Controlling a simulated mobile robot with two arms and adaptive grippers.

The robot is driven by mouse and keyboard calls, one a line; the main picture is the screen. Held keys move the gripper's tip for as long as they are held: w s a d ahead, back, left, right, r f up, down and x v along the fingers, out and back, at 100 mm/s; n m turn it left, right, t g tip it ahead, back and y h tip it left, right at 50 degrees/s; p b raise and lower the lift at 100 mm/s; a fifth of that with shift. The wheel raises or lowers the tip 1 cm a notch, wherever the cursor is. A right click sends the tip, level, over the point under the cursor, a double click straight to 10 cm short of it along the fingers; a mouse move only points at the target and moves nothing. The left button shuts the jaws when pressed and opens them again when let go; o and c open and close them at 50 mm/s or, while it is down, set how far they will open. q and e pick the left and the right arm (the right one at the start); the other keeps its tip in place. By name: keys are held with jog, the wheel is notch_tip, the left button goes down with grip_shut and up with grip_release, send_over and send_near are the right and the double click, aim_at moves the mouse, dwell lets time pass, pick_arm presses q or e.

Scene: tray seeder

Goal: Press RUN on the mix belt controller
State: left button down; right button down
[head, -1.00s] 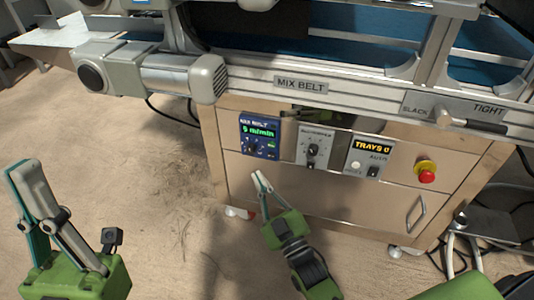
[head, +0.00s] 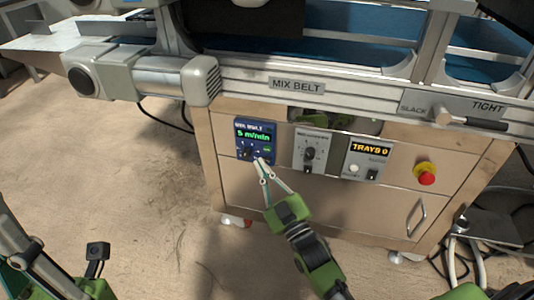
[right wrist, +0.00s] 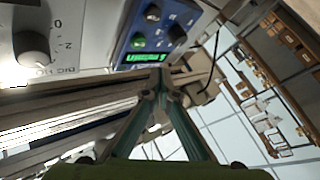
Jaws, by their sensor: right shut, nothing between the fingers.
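The mix belt controller (head: 242,141) is a blue panel on the wooden cabinet front, with a green display reading 5 m/min and a black knob (head: 246,153). A small green button or label (head: 266,149) lies right of the knob; its lettering is too small to read. My right gripper (head: 261,163) is shut and empty, its tips at the panel's lower right edge; contact cannot be told. In the right wrist view the controller (right wrist: 128,24) appears inverted beyond the gripper tips (right wrist: 157,76). My left gripper is partly in view at lower left, fingertips cut off.
A grey dial panel (head: 298,148) and a TRAYS counter panel (head: 353,161) sit to the right. A red emergency stop (head: 427,178) is farther right. The conveyor rail with the MIX BELT plate (head: 297,86) and a motor (head: 150,76) overhang the panels. Open floor lies left.

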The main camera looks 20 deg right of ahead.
aim_at(267, 149)
jog(key=shift+w+d, duration=0.45)
jog(key=shift+w, duration=0.2)
jog(key=shift+w+d, duration=0.4)
jog(key=shift+w, duration=0.25)
jog(key=shift+w, duration=0.1)
dwell(0.4)
jog(key=shift+w+d, duration=0.25)
